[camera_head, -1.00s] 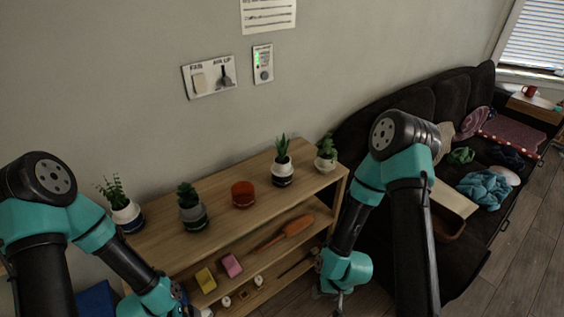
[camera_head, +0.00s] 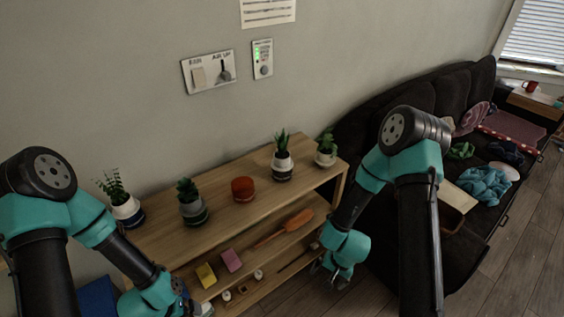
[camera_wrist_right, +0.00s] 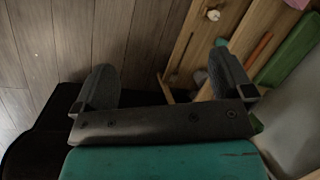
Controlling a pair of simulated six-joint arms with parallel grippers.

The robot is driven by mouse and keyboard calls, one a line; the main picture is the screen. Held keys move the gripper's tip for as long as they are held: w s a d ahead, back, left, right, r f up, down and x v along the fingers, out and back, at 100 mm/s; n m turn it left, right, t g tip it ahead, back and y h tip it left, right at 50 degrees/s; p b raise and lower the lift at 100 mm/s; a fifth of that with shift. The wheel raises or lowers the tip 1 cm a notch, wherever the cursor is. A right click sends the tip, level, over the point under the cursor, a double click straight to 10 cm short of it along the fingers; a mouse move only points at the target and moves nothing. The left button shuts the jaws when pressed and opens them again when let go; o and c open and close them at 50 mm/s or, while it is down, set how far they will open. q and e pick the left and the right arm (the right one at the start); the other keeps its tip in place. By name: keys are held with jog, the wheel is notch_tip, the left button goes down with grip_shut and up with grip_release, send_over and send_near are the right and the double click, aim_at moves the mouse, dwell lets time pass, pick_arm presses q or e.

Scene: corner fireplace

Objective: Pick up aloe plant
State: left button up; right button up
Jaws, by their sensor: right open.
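The aloe plant, which I take to be the spiky-leaved one (camera_head: 282,156) in a white and dark pot, stands upright on the top of the wooden shelf. My right gripper (camera_head: 332,281) hangs beside the shelf's right end, below the top board and apart from the plant. In the right wrist view its two fingers are spread, with nothing between them (camera_wrist_right: 165,80). The aloe is not visible in that view. My left gripper (camera_head: 190,309) is at the bottom edge in front of the shelf, mostly hidden, and its jaws cannot be made out.
The wooden shelf (camera_head: 222,218) also bears other potted plants (camera_head: 192,208), (camera_head: 326,150), (camera_head: 124,206) and a red-brown pot (camera_head: 243,190). Lower boards hold sponges (camera_head: 206,275) and an orange tool (camera_head: 298,220). A dark sofa (camera_head: 375,115) stands at right.

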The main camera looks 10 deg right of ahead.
jog(key=w+d+r+m+t+y, duration=0.1)
jog(key=w+r+m+y, duration=0.25)
jog(key=w+m, duration=0.4)
jog(key=w+d+r+m+t+y, duration=0.1)
jog(key=w+r+m+t+y, duration=0.3)
jog(key=w, duration=0.6)
jog(key=w+d+r+m+t+y, duration=0.1)
jog(key=w+d+r+m+t, duration=0.1)
jog(key=w+r, duration=0.4)
jog(key=w+d+r+m+t+y, duration=0.2)
jog(key=w+r, duration=0.4)
jog(key=r, duration=0.4)
jog(key=shift+w+d+r+m, duration=0.3)
jog(key=shift+d+m, duration=0.45)
jog(key=shift+m, duration=0.3)
jog(key=shift+w+y, duration=0.1)
jog(key=shift+y, duration=0.15)
send_near(282, 155)
jog(key=w+a, duration=0.1)
jog(key=w+a+f, duration=0.1)
jog(key=w, duration=0.1)
jog(key=w+a, duration=0.1)
jog(key=shift+w+a+f, duration=0.3)
jog(key=shift+w+f, duration=0.05)
jog(key=shift+w, duration=0.05)
jog(key=shift+x, duration=2.6)
jog(key=shift+f, duration=0.1)
